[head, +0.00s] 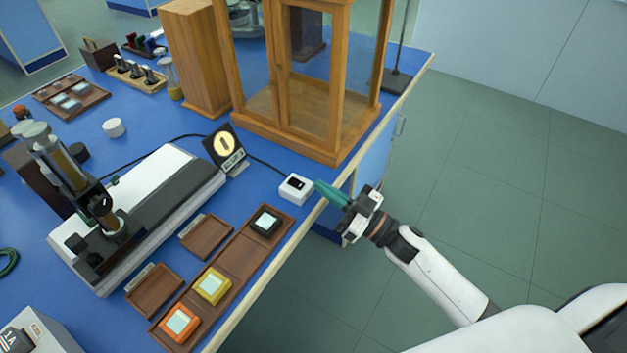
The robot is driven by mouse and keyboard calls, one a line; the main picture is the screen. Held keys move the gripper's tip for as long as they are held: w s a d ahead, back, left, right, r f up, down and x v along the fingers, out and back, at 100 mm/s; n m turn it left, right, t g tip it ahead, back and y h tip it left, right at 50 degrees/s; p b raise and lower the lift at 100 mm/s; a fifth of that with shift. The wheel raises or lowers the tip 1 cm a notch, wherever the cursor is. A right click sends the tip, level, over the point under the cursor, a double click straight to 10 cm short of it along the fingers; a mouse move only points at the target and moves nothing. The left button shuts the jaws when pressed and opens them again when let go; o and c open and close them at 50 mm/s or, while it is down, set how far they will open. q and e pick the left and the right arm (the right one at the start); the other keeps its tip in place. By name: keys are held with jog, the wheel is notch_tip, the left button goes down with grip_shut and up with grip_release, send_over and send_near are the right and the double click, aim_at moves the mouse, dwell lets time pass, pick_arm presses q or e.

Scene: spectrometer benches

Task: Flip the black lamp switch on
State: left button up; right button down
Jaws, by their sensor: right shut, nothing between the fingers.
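A small white switch box (290,191) with a black rocker on top sits near the right edge of the blue bench. A black cable runs from it to the black lamp (224,147), which has a pale round face and a small label plate at its foot. My right gripper (321,189) comes in from the right with its green fingers shut and empty. Its fingertips are just right of the switch box, close to it; I cannot tell whether they touch. Which way the rocker is tipped is too small to tell. My left gripper is not in view.
A wooden glass-fronted cabinet (338,140) stands on the bench behind the switch box. A wooden tray (236,261) with black, yellow and orange blocks lies in front. A white and black spectrometer bench (150,215) is at left. Open floor (480,200) lies right of the bench.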

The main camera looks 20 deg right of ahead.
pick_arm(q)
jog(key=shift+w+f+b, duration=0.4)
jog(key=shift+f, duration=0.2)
pick_arm(e)
jog(key=v, duration=0.3)
jog(key=f+v, duration=0.1)
jog(key=v, duration=0.1)
jog(key=shift+s+d+f, duration=0.1)
jog(key=shift+d+f, duration=0.1)
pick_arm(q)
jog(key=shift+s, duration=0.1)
